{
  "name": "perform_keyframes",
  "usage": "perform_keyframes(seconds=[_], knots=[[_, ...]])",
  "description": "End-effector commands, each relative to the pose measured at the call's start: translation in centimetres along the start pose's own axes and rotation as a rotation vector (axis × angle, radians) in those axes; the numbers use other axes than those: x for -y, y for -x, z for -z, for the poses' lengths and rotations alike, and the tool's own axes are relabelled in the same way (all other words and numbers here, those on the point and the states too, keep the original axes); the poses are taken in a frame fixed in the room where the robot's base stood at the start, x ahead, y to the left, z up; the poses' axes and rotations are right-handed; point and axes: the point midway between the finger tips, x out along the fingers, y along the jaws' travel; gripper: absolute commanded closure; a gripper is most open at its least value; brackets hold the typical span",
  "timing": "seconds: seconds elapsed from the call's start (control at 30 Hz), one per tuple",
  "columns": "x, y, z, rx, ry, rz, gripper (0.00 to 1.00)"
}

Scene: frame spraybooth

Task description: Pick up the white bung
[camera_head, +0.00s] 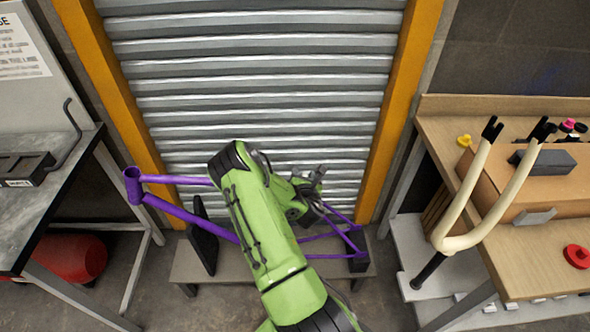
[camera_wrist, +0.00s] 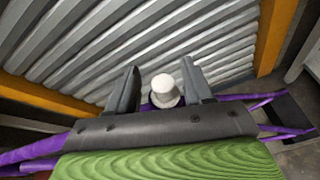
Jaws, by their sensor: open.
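The white bung (camera_wrist: 163,93) shows in the wrist view as a pale, round-topped plug with a wider lower rim. It appears between the two dark fingers of my gripper (camera_wrist: 160,72), which stand apart with a gap on each side of it. I cannot tell how deep the bung is between the fingers. The purple bicycle frame (camera_head: 190,213) lies across a low grey bench in the head view, with its right part partly behind my green arm. Purple tubes also show in the wrist view (camera_wrist: 262,104). I cannot make out the bung in the head view.
The low bench (camera_head: 187,268) stands before a ribbed metal shutter (camera_head: 260,100) with orange posts. A wooden workbench (camera_head: 450,150) at right holds a cream fork (camera_head: 490,215), a red knob (camera_head: 577,256) and a yellow one (camera_head: 464,140). A grey table (camera_head: 65,195) stands left.

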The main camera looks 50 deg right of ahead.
Motion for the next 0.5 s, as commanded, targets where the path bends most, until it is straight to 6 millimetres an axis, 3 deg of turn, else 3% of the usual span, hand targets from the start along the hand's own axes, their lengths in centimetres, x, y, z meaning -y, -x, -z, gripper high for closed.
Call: perform_keyframes(seconds=[0.23,0.5], knots=[[0.09,0.08,0.02,0.0,0.0,0.0,0.5],[0.07,0.07,0.02,0.0,0.0,0.0,0.92]])
